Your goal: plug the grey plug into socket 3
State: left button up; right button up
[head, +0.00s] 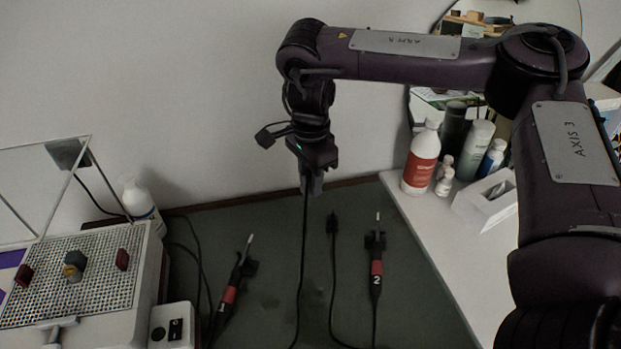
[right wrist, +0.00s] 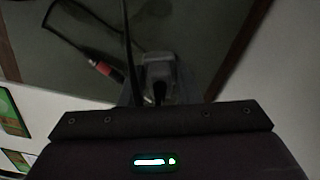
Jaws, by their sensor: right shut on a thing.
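My right gripper (head: 312,183) is shut and held above the dark green mat near the back wall. In the right wrist view a grey plug (right wrist: 158,72) sits between its fingers, and a dark cord (head: 303,245) hangs from it to the mat. In the head view the fingers mostly hide the plug. A white socket box (head: 158,337) with black outlets stands at the bottom left, far from the gripper and partly cut off by the frame. I cannot read a number 3 on it. My left gripper is not in view.
Tools marked 1 (head: 228,296) and 2 (head: 376,270) lie on the mat (head: 270,275). A dark plug (head: 332,223) with its cord lies between them. A perforated box (head: 140,270) stands left. Bottles (head: 421,160) and a white holder (head: 485,203) stand right.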

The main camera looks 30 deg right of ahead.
jog(key=s+a+f+n, duration=0.2)
jog(key=s+a+n, duration=0.4)
jog(key=s, duration=0.3)
jog(key=shift+f+n, duration=0.3)
jog(key=shift+n, duration=0.1)
